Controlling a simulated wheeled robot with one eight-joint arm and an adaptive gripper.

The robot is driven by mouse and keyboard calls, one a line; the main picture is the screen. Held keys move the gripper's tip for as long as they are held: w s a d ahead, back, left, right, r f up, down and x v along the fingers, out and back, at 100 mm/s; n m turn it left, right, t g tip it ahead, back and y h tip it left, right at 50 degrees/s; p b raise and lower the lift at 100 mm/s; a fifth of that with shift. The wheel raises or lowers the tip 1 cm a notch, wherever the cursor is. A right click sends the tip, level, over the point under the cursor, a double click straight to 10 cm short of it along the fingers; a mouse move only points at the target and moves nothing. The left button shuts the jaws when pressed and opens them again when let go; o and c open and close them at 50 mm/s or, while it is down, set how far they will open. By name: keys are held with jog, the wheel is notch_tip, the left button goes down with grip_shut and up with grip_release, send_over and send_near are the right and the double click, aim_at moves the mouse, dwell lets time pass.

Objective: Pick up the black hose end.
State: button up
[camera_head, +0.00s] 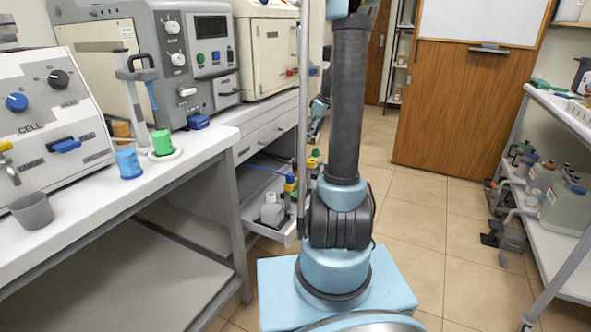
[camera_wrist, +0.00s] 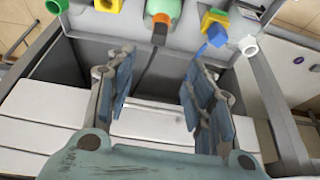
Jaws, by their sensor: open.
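My gripper (camera_wrist: 157,72) is open and empty in the wrist view, its two blue-padded fingers spread apart. A thin dark strip (camera_wrist: 148,68), which may be the black hose, runs down from a small black block (camera_wrist: 159,38) toward the space between the fingers. I cannot tell for certain which part is the hose end, or how far it is from the fingers. The black block sits at the lower end of a green and orange piece (camera_wrist: 164,15). In the head view my gripper is out of frame, and I cannot make out the hose end there.
Yellow (camera_wrist: 214,18) and blue (camera_wrist: 216,36) fittings and a white ring (camera_wrist: 248,45) lie beyond the right finger. In the head view, a low tray (camera_head: 279,229) holds a white bottle (camera_head: 271,211). The workbench (camera_head: 205,141) stands left; open tiled floor (camera_head: 440,235) lies right.

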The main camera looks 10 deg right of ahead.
send_near(297, 161)
jog(key=x, duration=0.5)
jog(key=shift+w+f, duration=0.15)
jog(key=shift+f, duration=0.1)
jog(key=shift+a+x, duration=0.2)
jog(key=shift+x, duration=2.45)
jog(key=c, duration=1.1)
